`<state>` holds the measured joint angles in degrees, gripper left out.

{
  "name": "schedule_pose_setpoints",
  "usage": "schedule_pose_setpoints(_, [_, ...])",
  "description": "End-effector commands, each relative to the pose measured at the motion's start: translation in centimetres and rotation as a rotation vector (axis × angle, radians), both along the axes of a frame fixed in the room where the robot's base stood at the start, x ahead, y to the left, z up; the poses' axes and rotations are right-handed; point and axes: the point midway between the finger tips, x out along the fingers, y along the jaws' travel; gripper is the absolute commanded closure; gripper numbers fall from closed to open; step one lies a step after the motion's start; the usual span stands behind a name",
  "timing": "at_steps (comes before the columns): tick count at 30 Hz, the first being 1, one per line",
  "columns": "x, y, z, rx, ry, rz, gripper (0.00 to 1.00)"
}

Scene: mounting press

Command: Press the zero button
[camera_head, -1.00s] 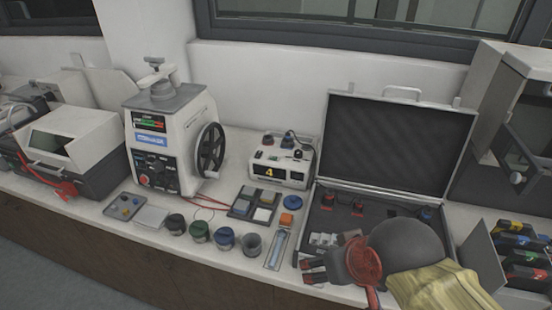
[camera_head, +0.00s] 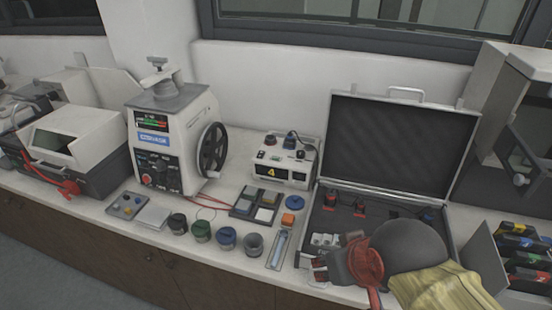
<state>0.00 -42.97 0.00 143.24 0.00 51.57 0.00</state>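The white mounting press (camera_head: 150,145) stands on the bench at left, with a handwheel (camera_head: 212,150) on its right side. Its front has a lit display and several small controls. A small white instrument box (camera_head: 284,160) with a yellow "4" on its dark display stands right of it, with knobs on top. Labels are too small to read, so I cannot tell which control is the zero button. My gripper (camera_head: 318,269) is at lower right over the front of the open case, apart from both machines.
The open case (camera_head: 390,150) holds several small parts. Storage bins (camera_head: 525,255) are at far right.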

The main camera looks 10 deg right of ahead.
Motion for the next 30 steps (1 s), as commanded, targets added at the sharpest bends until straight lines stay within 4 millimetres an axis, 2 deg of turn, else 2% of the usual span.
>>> schedule_pose_setpoints(15, [0.0, 0.0, 0.0, 0.0, 0.0, 0.0, 1.0])
schedule_pose_setpoints(30, [0.0, 0.0, 0.0, 0.0, 0.0, 0.0, 1.0])
